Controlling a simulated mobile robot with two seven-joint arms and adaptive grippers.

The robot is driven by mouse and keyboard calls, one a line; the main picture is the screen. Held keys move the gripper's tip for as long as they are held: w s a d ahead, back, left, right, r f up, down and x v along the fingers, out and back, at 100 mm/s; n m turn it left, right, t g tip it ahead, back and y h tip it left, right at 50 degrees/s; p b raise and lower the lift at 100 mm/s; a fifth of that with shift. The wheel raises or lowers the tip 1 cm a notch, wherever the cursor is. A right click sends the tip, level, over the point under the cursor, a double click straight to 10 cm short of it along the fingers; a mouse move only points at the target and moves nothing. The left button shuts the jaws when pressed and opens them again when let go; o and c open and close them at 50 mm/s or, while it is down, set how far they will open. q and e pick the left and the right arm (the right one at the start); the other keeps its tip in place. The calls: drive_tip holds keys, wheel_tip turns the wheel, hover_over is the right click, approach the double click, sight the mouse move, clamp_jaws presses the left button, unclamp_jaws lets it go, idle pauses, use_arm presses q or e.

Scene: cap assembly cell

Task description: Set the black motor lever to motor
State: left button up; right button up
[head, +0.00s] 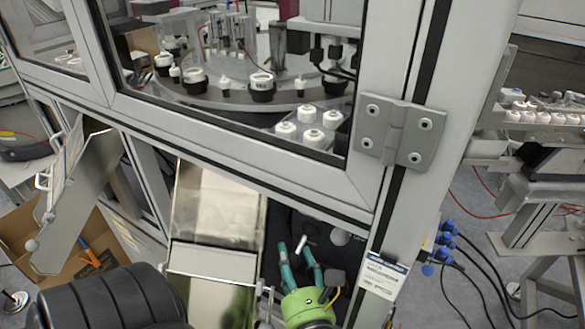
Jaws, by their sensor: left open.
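My left gripper (296,254), with a green body and two teal fingers, is low in the head view, right of the shiny metal chute. Its fingers are open and point up the picture into a dark recess under the cell's window frame. A short pale bar (301,244) shows at the fingertips; I cannot tell whether they touch it. A round grey knob-like part (340,237) is to the right in the same dark recess. I cannot make out a black motor lever against the black background, nor its setting. My right gripper is not in view.
The metal chute (215,215) is close on the left of the gripper. The frame post with a hinge (403,130) bounds the right. Behind the window, a round table carries black-and-white caps (262,84). Blue plugs with cables (447,238) are right of the post.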

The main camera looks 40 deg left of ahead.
use_arm(q)
drive_tip(key=c, duration=1)
clamp_jaws()
drive_tip(key=p, duration=0.2)
drive_tip(key=r+m+g+h+p, duration=0.1)
drive_tip(key=shift+s+r+p, duration=0.25)
drive_tip(key=shift+p, duration=0.1)
drive_tip(key=shift+d+f+m+p, duration=0.1)
drive_tip(key=shift+m+p, duration=0.3)
drive_tip(key=shift+p, duration=0.05)
drive_tip(key=shift+g+h, duration=0.3)
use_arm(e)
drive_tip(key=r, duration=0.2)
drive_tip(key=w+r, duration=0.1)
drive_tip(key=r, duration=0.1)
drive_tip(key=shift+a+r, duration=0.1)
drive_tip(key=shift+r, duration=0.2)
use_arm(q)
drive_tip(key=shift+f, duration=0.15)
